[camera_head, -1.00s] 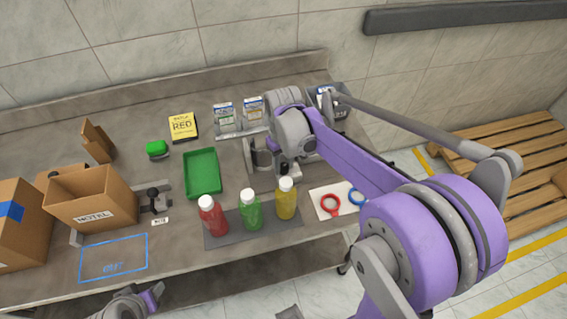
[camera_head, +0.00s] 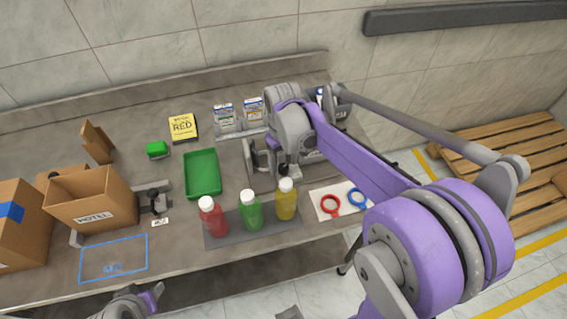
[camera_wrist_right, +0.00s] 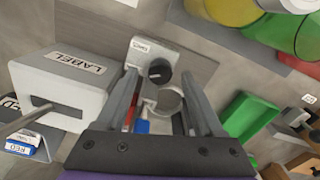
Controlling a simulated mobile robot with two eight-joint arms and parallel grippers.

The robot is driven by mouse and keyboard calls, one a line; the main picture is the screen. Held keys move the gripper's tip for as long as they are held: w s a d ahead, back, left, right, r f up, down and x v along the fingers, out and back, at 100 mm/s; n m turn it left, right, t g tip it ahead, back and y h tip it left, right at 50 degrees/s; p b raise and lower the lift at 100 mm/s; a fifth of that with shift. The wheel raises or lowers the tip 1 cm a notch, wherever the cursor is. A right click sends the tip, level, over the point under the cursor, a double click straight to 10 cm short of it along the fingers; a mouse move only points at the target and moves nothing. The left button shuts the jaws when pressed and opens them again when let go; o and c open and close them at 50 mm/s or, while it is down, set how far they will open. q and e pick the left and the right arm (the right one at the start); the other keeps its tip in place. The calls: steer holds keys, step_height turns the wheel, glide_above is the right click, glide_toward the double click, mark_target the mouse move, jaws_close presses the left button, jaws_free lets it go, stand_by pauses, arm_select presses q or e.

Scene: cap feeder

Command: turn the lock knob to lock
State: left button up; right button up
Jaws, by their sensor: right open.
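The lock knob (camera_wrist_right: 159,71) is a dark round knob on a light grey bracket (camera_wrist_right: 146,48) with a small label, in the right wrist view. My right gripper (camera_wrist_right: 160,82) is open, with one finger on each side of the knob in this view. I cannot tell whether either finger touches it. In the head view my right wrist (camera_head: 292,128) hangs over the grey fixture and hides much of it. A dark knob-like part (camera_head: 284,169) shows just below the wrist. My left gripper (camera_head: 138,302) is only partly in view at the bottom edge; its jaws are unclear.
Red (camera_head: 212,217), green (camera_head: 250,211) and yellow (camera_head: 286,200) bottles stand in front of the fixture. A green tray (camera_head: 202,174) lies to its left. A grey labelled housing (camera_wrist_right: 62,88) is close beside my right fingers. Red and blue rings (camera_head: 331,206) lie right.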

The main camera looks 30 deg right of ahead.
mark_target(283, 167)
step_height(283, 167, up, 9)
steer(key=shift+r, duration=0.2)
stand_by(0.6)
